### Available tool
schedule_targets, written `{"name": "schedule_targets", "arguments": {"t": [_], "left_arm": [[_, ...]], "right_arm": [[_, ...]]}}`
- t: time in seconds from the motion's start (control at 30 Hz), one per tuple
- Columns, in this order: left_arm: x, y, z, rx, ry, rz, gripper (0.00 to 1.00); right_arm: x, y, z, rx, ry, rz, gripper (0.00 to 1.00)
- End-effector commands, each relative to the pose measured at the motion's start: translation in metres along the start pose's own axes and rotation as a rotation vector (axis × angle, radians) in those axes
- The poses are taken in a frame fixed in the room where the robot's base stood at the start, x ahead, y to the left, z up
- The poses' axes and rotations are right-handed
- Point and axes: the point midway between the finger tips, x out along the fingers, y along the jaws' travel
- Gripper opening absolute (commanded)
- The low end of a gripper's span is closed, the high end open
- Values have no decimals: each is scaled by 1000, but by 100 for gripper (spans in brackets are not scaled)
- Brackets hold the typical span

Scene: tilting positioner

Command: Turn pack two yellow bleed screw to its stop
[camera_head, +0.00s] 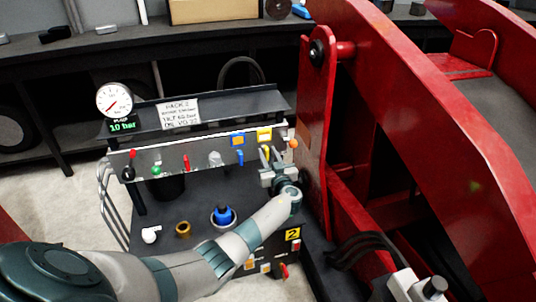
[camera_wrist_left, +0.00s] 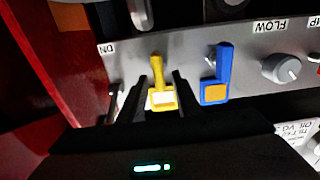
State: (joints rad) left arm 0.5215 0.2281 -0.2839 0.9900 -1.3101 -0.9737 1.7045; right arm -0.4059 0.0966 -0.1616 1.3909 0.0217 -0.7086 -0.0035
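The yellow bleed screw (camera_head: 266,152) is on the grey panel of pack two, below a yellow square tag (camera_head: 264,134). In the left wrist view, the yellow screw handle (camera_wrist_left: 157,72) and its tag (camera_wrist_left: 163,100) show upside down. My left gripper (camera_head: 270,168) is in front of the panel at this screw. In the wrist view its two dark fingers (camera_wrist_left: 160,92) stand apart, one on each side of the yellow part, with gaps beside it. Whether the fingertips reach the handle is hard to tell.
A blue handle (camera_wrist_left: 223,62) sits close beside the yellow one. A grey FLOW knob (camera_wrist_left: 281,68) is farther along the panel. The gauge (camera_head: 114,100) has a 10 bar display. A red steel structure (camera_head: 318,140) stands just right of the panel, close to my left arm.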

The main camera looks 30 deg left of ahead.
Motion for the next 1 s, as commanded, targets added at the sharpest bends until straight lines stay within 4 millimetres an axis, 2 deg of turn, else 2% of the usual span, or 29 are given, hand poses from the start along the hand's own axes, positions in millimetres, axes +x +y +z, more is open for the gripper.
{"name": "schedule_targets", "arguments": {"t": [0.3, 0.33, 0.43, 0.47, 0.83, 1.0], "left_arm": [[2, 0, 0, 1, 0, 1, 30], [2, 0, 0, 1, 0, 1, 28], [2, 0, 0, 1, 0, 1, 4], [2, 0, 0, 1, 0, 1, 0], [1, 0, 1, 16, 0, 1, 0], [1, 1, 2, 57, 0, 1, 0]], "right_arm": [[0, 0, 0, 0, 0, 0, 31], [0, 0, 0, 0, 0, 0, 31], [0, 0, 0, -1, 0, 0, 31], [0, 0, 0, -1, 0, 0, 31], [2, 0, 1, -1, -9, -1, 31], [0, 0, 8, 2, -41, -1, 31]]}}
